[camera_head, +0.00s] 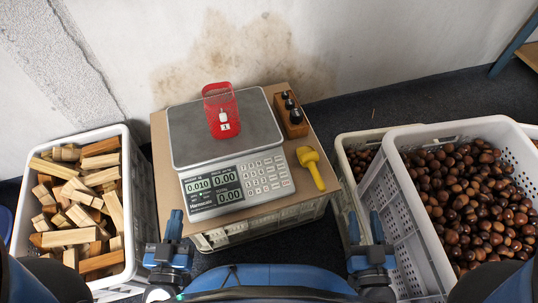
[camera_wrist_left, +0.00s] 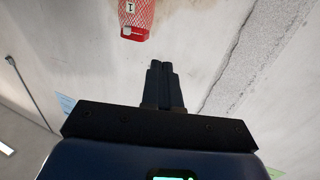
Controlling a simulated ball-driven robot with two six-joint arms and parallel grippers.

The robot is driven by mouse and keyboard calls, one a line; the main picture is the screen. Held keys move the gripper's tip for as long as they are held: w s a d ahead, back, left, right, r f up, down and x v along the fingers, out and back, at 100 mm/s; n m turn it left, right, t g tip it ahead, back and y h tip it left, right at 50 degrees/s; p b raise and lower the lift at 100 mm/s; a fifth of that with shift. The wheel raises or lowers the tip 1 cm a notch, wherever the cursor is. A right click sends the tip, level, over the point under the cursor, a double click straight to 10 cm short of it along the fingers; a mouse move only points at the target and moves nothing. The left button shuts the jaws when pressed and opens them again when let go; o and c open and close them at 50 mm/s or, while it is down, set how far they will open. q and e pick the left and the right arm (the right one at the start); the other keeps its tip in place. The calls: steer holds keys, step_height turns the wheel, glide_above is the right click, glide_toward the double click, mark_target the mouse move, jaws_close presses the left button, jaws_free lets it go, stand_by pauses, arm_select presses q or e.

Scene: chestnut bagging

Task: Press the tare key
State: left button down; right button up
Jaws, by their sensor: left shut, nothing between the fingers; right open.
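A scale (camera_head: 228,150) stands on a wooden board, its metal pan at the back and its panel facing me. Its display (camera_head: 213,188) appears to read 0.010, 0.00 and 0.00. The keypad (camera_head: 264,174) is right of the display; the tare key's label is too small to read. A red mesh bag (camera_head: 221,105) stands on the pan with a white tag. It also shows at the top of the left wrist view (camera_wrist_left: 136,14). My left gripper (camera_head: 174,222) is shut and empty, in front of the scale's left corner, apart from the keys. My right gripper (camera_head: 365,226) is open and empty.
A yellow scoop (camera_head: 311,165) lies right of the keypad, near a wooden block of weights (camera_head: 290,114). A white crate (camera_head: 127,262) of wood pieces stands left. A white crate (camera_head: 399,174) of chestnuts stands right, with another container (camera_head: 343,181) beside it. A stained wall is behind.

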arm_select(q)
steer(key=w+d+n+g+h+p, duration=0.1)
steer(key=w+d+g+h+p, duration=0.3)
steer(key=w+d+p, duration=1.5)
steer(key=d+g+p, duration=0.2)
steer(key=p, duration=0.1)
steer(key=shift+w+d+f+n+g+p, duration=0.2)
steer(key=shift+w+d+n+g+p, duration=0.1)
steer(key=shift+g, duration=0.1)
steer(key=shift+f, duration=0.1)
steer(key=b, duration=0.5)
glide_above(268, 161)
steer(key=s, duration=0.3)
step_height(268, 161, down, 6)
steer(key=shift+w+f, duration=0.15)
steer(key=shift+f, duration=0.1)
steer(key=shift+w+a+f+b, duration=0.1)
steer(key=shift+w+f+b, duration=0.1)
steer(key=shift+f, duration=0.2)
steer(key=shift+w+f+b, duration=0.1)
steer(key=shift+f+b, duration=0.1)
steer(key=shift+f, duration=0.2)
steer(key=shift+f, duration=0.15)
steer(key=shift+w+f+b, duration=0.15)
steer(key=shift+f+b, duration=0.1)
steer(key=shift+b, duration=0.25)
